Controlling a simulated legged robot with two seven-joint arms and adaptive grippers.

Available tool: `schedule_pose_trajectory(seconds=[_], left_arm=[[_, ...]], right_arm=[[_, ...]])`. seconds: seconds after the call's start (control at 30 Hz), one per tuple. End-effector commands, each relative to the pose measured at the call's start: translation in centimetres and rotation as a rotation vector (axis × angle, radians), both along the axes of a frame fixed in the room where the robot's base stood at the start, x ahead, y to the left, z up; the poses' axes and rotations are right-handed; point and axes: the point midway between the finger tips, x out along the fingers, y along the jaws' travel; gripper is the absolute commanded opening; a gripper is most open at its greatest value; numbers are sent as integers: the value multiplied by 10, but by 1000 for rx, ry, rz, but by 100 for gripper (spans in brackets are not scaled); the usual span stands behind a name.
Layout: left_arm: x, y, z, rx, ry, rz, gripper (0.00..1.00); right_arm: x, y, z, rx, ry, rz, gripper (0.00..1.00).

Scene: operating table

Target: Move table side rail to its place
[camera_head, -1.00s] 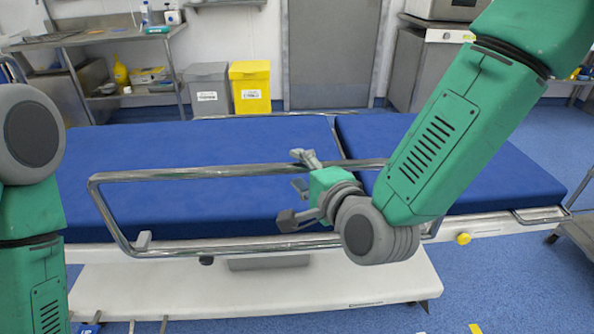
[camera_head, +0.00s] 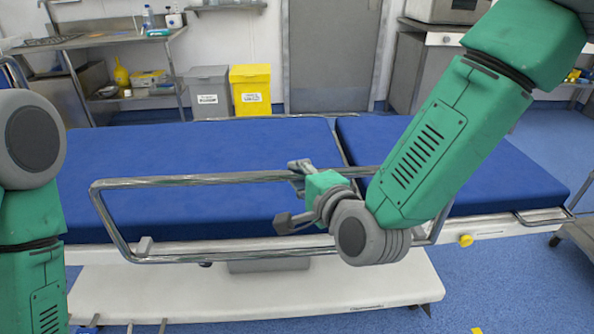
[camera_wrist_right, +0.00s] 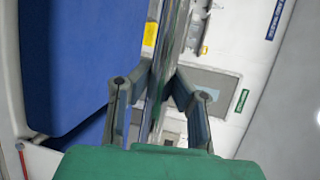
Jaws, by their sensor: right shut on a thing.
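The side rail (camera_head: 200,181) is a chrome tube frame standing up along the near edge of the operating table, in front of its blue mattress (camera_head: 200,155). My right gripper (camera_head: 293,192) is shut on the rail's top bar, right of its middle. In the right wrist view the fingers (camera_wrist_right: 158,85) close on both sides of the shiny bar (camera_wrist_right: 165,70). My right forearm hides part of the rail's right end. My left arm shows at the left edge, but its gripper is out of view.
The white table base (camera_head: 250,294) lies below the rail. A grey bin (camera_head: 208,92) and a yellow bin (camera_head: 250,88) stand behind the table, beside a steel side table (camera_head: 100,38). Blue floor is free at the lower right.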

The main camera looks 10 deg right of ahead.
Motion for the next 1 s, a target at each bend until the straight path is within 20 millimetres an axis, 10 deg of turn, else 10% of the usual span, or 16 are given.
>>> schedule_pose_trajectory(seconds=[0.5,1.0], left_arm=[[0,0,-84,0,0,0,53],[0,0,-110,0,0,0,53]], right_arm=[[-3,-1,-154,-4,16,0,0],[-4,0,-210,-5,13,3,0]])
